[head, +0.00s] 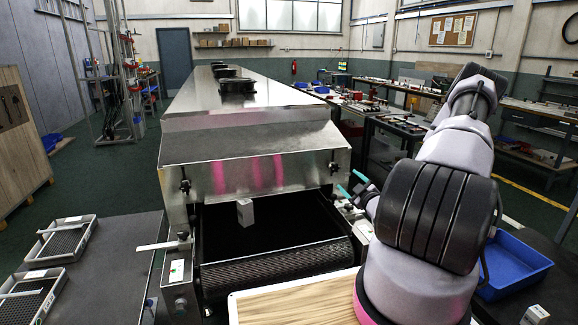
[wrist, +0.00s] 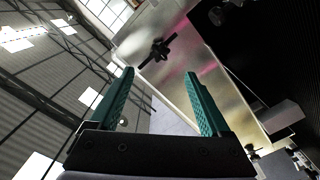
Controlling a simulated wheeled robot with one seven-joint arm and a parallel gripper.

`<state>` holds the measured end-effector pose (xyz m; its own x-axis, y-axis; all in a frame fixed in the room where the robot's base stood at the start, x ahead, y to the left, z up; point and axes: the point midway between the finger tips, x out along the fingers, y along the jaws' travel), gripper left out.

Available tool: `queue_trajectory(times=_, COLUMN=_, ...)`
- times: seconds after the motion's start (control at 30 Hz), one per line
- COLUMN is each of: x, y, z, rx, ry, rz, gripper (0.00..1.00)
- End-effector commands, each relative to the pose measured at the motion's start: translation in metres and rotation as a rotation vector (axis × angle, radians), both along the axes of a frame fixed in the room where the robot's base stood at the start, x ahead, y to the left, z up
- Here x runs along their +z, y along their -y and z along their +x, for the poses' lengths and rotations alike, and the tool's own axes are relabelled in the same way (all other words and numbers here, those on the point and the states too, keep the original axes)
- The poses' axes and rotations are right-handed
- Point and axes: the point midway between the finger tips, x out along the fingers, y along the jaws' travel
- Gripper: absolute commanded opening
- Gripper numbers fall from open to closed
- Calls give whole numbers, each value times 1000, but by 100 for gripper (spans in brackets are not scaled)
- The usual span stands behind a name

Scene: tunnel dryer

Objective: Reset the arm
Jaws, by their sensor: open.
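My gripper (head: 351,183) is at the right front corner of the dryer's metal hood, its teal fingers pointing left. In the wrist view my gripper (wrist: 158,73) has its two teal fingers spread apart with nothing between them. My arm reaches up from the lower right and bends down behind its thick dark joint, which hides part of the wrist. A small pale box (head: 245,212) sits at the dryer mouth over the dark belt, apart from my gripper.
The steel tunnel dryer (head: 250,149) has a dark mesh belt (head: 275,262) at its mouth. A wood-topped white tray (head: 300,303) lies in front. A blue bin (head: 513,262) is at right. Framed trays (head: 62,240) stand on the left table (head: 120,270), which has bare room.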

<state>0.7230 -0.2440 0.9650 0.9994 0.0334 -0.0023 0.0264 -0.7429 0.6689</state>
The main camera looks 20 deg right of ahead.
Motion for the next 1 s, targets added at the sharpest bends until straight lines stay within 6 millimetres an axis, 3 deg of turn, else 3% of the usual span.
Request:
queue_trajectory(times=0.17, x=25, y=-17, z=7, rx=93, ry=44, rz=-101, gripper=81)
queue_trajectory(times=0.33, x=93, y=-76, z=12, rx=368, ry=192, rz=-427, gripper=81)
queue_trajectory(times=0.47, x=142, y=-131, z=-1, rx=601, ry=350, rz=-730, gripper=81)
queue_trajectory(times=0.7, x=202, y=-214, z=-58, rx=978, ry=705, rz=-1291, gripper=81)
queue_trajectory(times=0.8, x=217, y=-236, z=-87, rx=1111, ry=879, rz=-1524, gripper=81)
queue_trajectory(times=1.0, x=240, y=-257, z=-144, rx=1327, ry=1266, rz=-1982, gripper=81)
